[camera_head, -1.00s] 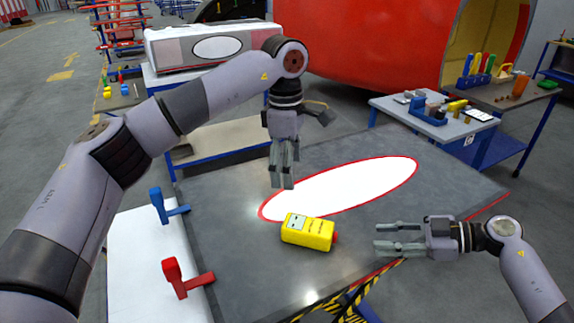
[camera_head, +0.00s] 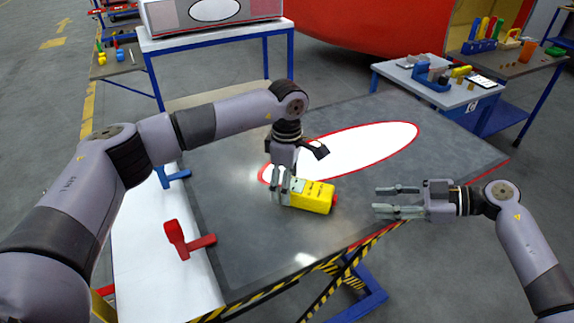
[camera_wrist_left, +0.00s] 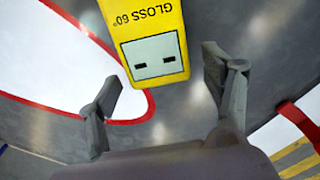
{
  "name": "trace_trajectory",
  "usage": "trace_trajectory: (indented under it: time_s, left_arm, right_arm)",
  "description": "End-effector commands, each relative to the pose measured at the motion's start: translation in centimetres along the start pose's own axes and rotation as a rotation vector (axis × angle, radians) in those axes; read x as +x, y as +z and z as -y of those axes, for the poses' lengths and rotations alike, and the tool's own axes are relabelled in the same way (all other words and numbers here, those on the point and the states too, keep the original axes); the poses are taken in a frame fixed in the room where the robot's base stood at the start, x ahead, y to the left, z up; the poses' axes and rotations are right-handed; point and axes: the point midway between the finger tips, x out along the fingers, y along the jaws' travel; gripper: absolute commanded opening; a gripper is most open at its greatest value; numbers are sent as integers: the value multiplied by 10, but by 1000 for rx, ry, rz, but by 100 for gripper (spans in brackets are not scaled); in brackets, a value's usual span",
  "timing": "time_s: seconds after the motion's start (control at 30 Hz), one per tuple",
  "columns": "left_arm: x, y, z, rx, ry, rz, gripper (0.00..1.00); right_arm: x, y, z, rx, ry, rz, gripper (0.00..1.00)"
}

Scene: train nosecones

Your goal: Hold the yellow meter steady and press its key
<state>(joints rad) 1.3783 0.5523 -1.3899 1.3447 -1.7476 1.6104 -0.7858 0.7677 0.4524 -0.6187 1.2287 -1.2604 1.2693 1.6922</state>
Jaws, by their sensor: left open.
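The yellow meter (camera_head: 314,196) lies on the dark table top near its middle, with a red end on the right side. My left gripper (camera_head: 281,187) points down at the meter's left end. In the left wrist view the meter (camera_wrist_left: 148,30) shows its pale panel and the print "GLOSS 60°" between the two spread fingers of my left gripper (camera_wrist_left: 165,95); neither finger visibly touches it. My right gripper (camera_head: 398,202) is open and empty, pointing left, to the right of the meter with a gap between. The meter's key is not clearly visible.
The table (camera_head: 240,252) bears a white oval with a red rim (camera_head: 385,143) behind the meter. A red clamp (camera_head: 184,240) and a blue clamp (camera_head: 166,177) stand at the left edge. A side table (camera_head: 400,78) with tools is at the back right.

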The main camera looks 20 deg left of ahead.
Motion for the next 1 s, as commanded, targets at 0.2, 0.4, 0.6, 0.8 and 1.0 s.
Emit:
trace_trajectory:
  time_s: [0.2,0.4,0.6,0.8,1.0]
  left_arm:
    - [18,0,0,0,0,0,73]
    - [20,0,0,0,0,0,73]
    - [20,0,0,0,0,0,67]
    - [20,0,0,0,0,0,54]
    - [19,0,0,0,1,0,41]
  right_arm:
    - [0,0,0,0,0,0,33]
    - [0,0,0,0,0,0,33]
    - [0,0,0,0,0,0,33]
    - [0,0,0,0,0,0,33]
    - [0,0,0,0,0,0,33]
